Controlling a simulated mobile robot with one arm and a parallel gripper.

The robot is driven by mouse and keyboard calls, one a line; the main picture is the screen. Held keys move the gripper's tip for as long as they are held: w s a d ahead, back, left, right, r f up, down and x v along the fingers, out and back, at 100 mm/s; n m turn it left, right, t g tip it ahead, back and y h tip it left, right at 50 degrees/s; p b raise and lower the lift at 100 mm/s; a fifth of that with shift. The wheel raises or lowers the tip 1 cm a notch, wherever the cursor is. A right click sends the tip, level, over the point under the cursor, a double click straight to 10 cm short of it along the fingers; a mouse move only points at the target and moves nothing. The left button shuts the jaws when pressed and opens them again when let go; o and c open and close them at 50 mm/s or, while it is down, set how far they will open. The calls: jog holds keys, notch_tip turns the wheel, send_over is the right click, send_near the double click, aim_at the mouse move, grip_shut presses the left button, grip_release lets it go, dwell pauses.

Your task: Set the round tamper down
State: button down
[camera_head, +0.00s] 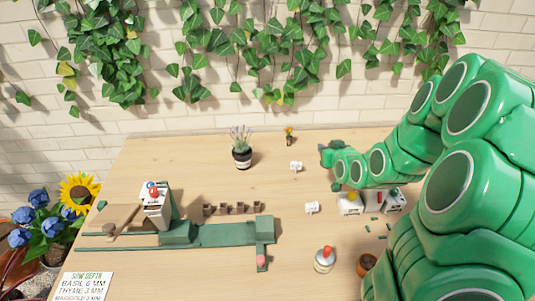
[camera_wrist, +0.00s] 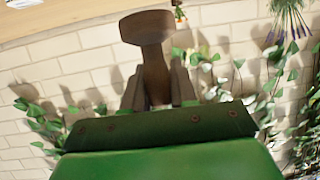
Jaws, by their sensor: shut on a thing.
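The round tamper (camera_wrist: 149,28) is brown, with a wide rounded head on a narrower shaft. In the wrist view its head is at the top, away from my gripper, with wall and ivy behind it. My gripper (camera_wrist: 158,90) is shut on the shaft, with one grey-brown finger on each side. In the head view my gripper (camera_head: 326,154) is at the end of the green arm, over the back right of the table. The tamper cannot be made out clearly there, and its height above the table is hard to tell.
A lavender pot (camera_head: 242,158) and an orange-flowered plant (camera_head: 289,138) stand at the back. White tags (camera_head: 312,207) and white boxes (camera_head: 350,206) are near my arm. A red-topped jar (camera_head: 324,260) and a brown pot (camera_head: 366,264) stand in front. Bare table (camera_head: 290,230) lies between.

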jog(key=w+a+n+g+y, duration=0.25)
jog(key=a+n+y, duration=0.3)
jog(key=a, duration=3.05)
jog(key=shift+t, duration=0.35)
jog(key=shift+w+a+f, duration=0.8)
jog(key=shift+w+f, duration=0.8)
jog(key=shift+w, duration=0.55)
jog(key=shift+w+a+f, duration=0.85)
jog(key=shift+w+f, duration=0.75)
jog(key=shift+w, duration=0.6)
jog(key=shift+w+a+f, duration=0.8)
jog(key=shift+w+f, duration=0.8)
jog(key=shift+w, duration=0.55)
jog(key=shift+f, duration=1.6)
jog(key=c, duration=0.9)
grip_release()
jog(key=shift+f, duration=0.1)
